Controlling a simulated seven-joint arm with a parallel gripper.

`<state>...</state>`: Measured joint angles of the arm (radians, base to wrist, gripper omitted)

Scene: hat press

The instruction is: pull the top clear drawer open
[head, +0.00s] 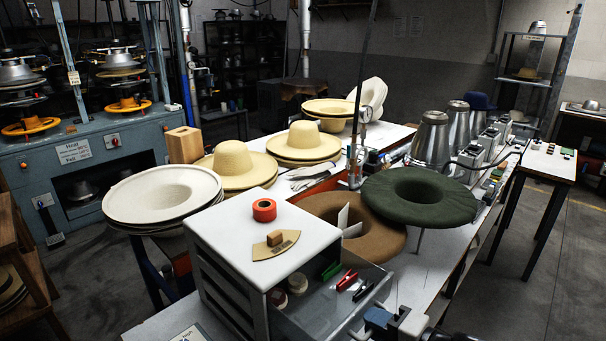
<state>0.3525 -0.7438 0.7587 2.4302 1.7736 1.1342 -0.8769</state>
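The small drawer cabinet (262,243) has a white top and stands at the near end of the worktable. Its top clear drawer (318,312) is pulled out toward the lower right, with its inside showing. In it lie red clips (347,280), a dark clip (362,291), a green piece (331,270) and round pale tubs (297,283). My gripper (385,318) is at the bottom edge, beside the drawer's front end.
An orange tape roll (264,210) and a tan curved piece with a wooden block (275,246) lie on the cabinet top. A green hat form (419,195) and a brown one (352,222) are close behind the drawer. White hat bodies (163,193) stand at left.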

